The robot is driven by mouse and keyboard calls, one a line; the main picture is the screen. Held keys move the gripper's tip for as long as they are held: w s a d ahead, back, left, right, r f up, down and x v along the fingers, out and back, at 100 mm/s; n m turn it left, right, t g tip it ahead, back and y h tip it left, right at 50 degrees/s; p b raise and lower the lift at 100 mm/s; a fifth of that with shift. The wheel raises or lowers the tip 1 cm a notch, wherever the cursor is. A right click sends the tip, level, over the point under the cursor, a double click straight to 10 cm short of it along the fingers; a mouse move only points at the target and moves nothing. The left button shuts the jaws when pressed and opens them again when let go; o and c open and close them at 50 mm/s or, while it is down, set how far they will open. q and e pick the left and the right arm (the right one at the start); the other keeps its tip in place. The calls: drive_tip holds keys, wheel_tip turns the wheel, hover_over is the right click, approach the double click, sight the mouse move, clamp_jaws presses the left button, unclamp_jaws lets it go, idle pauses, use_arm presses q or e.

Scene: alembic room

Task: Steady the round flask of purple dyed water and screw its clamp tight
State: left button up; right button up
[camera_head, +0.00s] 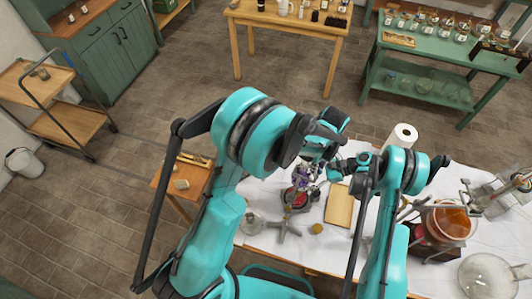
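The round flask (302,184) shows only as a small purple patch, low on a stand above a red and dark base on the white-covered table. My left arm reaches over from the left, and its gripper (311,168) is right at the flask's upper part, covering much of it. My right gripper (328,176) comes in from the right, close beside the flask and the stand. The fingers of both grippers are too small and overlapped to tell whether they are open or shut. The clamp and its screw are hidden or too small to make out.
The white-covered table (268,240) also holds a wooden board (340,206), a clear flask (252,223), a paper roll (402,136), a large vessel of orange liquid (449,223) and a big clear glass flask (487,278). A small wooden stool (168,181) stands left of the table.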

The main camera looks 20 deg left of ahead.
use_arm(q)
drive_tip(key=shift+n, duration=1.2)
wheel_tip(320, 180, up, 13)
drive_tip(key=s+a+r+m+t, duration=0.3)
drive_tip(key=s+a+m, duration=0.3)
drive_tip(key=a, duration=0.3)
drive_tip(key=s+a+r+m+t, duration=0.3)
drive_tip(key=s+a+m, duration=0.3)
drive_tip(key=s+a, duration=0.2)
drive_tip(key=shift+s+a+r, duration=0.25)
drive_tip(key=shift+a+r, duration=0.45)
drive_tip(key=shift+a, duration=0.15)
